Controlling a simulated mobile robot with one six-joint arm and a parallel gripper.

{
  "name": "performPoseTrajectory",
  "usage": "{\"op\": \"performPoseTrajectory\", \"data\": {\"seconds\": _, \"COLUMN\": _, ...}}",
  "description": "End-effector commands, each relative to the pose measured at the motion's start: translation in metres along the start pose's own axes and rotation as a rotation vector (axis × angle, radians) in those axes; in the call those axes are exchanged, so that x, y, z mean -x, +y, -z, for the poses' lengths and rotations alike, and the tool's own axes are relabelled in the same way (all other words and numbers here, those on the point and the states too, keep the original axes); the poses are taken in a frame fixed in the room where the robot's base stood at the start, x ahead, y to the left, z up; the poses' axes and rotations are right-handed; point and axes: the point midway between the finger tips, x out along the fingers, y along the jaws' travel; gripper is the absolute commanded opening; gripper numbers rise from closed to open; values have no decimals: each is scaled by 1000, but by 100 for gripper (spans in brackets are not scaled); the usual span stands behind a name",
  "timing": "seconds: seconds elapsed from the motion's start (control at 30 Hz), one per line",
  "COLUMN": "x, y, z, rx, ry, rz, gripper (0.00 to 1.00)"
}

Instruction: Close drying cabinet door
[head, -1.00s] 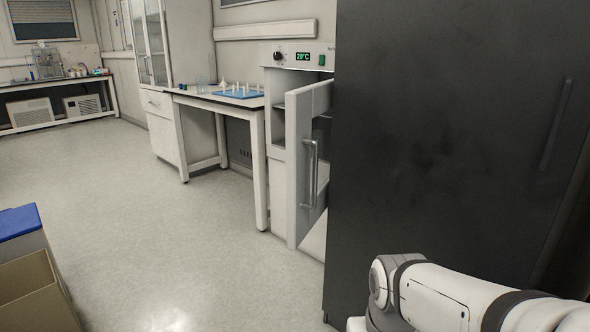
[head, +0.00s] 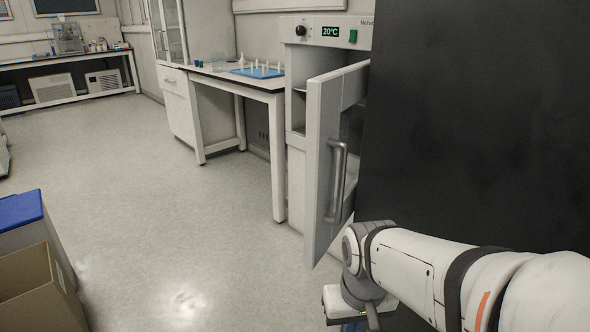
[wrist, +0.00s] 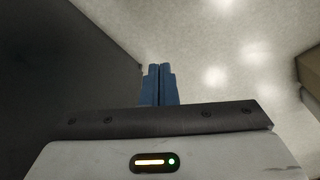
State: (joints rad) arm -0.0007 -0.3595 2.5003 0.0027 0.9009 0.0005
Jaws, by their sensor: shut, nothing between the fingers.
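The drying cabinet (head: 322,32) stands behind the dark cabinet, with a green 20°C display on its top panel. Its white door (head: 318,165) is swung open toward me, and part of the inside shows to its left. A grey vertical handle (head: 338,180) is on the door's outer face. My gripper shows in the wrist view with its blue fingers (wrist: 158,84) together and nothing between them. In the head view my arm is at the lower right, below and in front of the door; the fingertips are out of sight there. I see no contact with the door.
A tall dark cabinet (head: 470,130) fills the right side, close beside my arm. A white table (head: 265,88) with a blue mat stands left of the drying cabinet. A cardboard box (head: 40,290) and a blue-lidded bin (head: 20,210) are at lower left. The middle floor is clear.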

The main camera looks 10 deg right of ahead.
Motion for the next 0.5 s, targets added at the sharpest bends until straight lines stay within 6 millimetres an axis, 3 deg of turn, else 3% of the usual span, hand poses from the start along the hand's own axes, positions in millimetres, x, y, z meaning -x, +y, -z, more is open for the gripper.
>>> {"op": "performPoseTrajectory", "data": {"seconds": 0.17, "x": 6, "y": -6, "z": -3, "rx": -168, "ry": -90, "rz": 70, "gripper": 0}}
{"op": "performPoseTrajectory", "data": {"seconds": 0.3, "x": 22, "y": -15, "z": -1, "rx": -543, "ry": -296, "rz": 263, "gripper": 0}}
{"op": "performPoseTrajectory", "data": {"seconds": 0.37, "x": 35, "y": -19, "z": 7, "rx": -745, "ry": -403, "rz": 386, "gripper": 0}}
{"op": "performPoseTrajectory", "data": {"seconds": 0.5, "x": 74, "y": -13, "z": 49, "rx": -1195, "ry": -631, "rz": 733, "gripper": 0}}
